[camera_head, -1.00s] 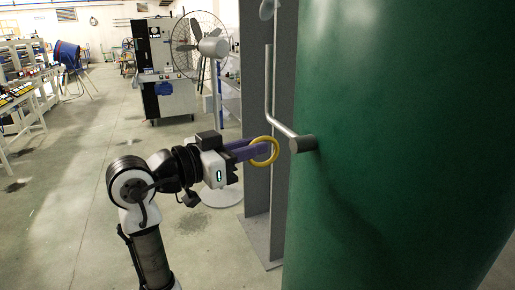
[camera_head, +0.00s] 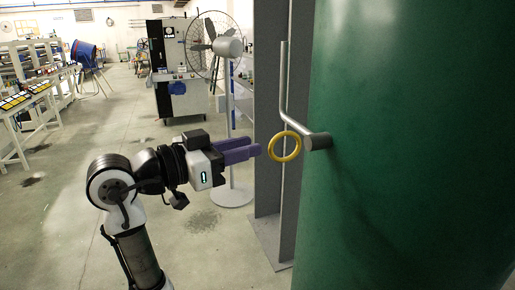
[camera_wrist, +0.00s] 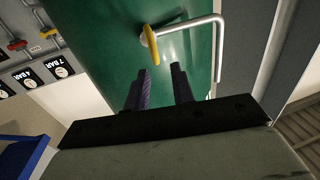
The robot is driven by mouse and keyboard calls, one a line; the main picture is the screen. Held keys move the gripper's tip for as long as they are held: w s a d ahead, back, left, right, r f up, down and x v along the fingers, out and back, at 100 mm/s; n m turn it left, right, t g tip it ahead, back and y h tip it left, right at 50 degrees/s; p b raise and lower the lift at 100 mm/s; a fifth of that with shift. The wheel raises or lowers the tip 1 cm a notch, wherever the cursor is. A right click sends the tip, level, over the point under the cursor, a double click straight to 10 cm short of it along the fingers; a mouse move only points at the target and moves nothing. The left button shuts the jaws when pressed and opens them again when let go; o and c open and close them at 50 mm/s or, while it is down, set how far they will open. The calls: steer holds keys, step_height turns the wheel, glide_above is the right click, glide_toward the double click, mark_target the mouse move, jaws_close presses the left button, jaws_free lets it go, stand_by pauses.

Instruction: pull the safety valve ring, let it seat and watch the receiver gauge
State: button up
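The yellow ring (camera_head: 276,158) hangs beside the grey valve stub (camera_head: 315,141) on the green receiver (camera_head: 410,150). A bent grey pipe (camera_head: 283,85) rises from the stub. My gripper (camera_head: 258,148) is left of the ring, with a small gap between its purple fingertips and the ring. In the wrist view my gripper (camera_wrist: 161,69) has its two fingers apart with nothing between them. The ring (camera_wrist: 150,41) shows beyond the fingertips, seen nearly edge-on, in front of the green receiver wall (camera_wrist: 110,55).
A grey upright post (camera_head: 268,120) stands behind the pipe. A pedestal fan (camera_head: 228,48) and a black-and-white machine (camera_head: 178,70) stand farther back. Floor left of my arm is open.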

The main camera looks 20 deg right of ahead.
steer(key=b+v, duration=0.2)
steer(key=v, duration=0.7)
steer(key=shift+a, duration=0.4)
steer(key=shift+s, duration=0.1)
